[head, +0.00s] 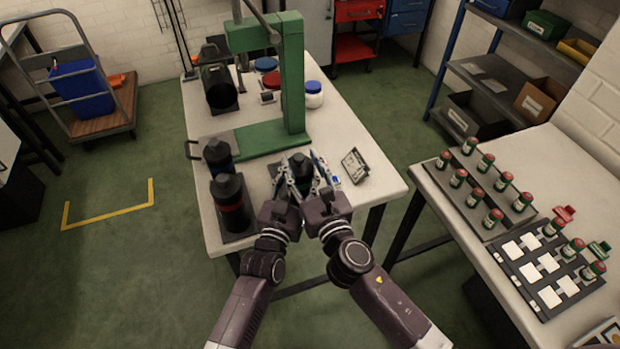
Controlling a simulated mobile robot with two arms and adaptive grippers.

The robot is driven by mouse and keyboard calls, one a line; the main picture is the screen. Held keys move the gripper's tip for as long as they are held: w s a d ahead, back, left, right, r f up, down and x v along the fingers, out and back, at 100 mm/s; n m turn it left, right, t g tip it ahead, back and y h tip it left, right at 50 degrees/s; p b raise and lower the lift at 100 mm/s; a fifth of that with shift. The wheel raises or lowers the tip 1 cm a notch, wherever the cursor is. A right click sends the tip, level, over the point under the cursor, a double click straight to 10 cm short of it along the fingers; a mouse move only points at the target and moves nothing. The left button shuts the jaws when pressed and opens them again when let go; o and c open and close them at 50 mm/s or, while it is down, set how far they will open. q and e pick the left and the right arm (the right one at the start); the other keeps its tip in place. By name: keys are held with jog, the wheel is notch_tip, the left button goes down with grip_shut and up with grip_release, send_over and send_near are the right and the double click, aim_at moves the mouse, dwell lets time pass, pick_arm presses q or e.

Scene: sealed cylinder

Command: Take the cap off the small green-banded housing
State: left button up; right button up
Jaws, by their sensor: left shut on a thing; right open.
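A small dark housing (300,167) stands upright near the front edge of the white table, between my two grippers. A hint of green shows low on it; its cap cannot be told apart from its body at this size. My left gripper (286,180) is shut on the housing from its left side. My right gripper (322,174) is open close beside the housing on its right; whether its fingers touch it cannot be told. The fingers hide the lower part of the housing.
A red-banded black housing (232,206) and a blue-banded one (219,157) stand to the left. A green press (291,80) rises behind. A small panel with markings (355,166) lies right.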

aim_at(299, 156)
jog(key=shift+x, duration=1.15)
jog(key=shift+c, duration=0.6)
grip_shut()
jog(key=shift+r, duration=0.15)
jog(key=shift+r, duration=0.9)
jog(key=shift+r, duration=0.2)
jog(key=shift+r, duration=1.9)
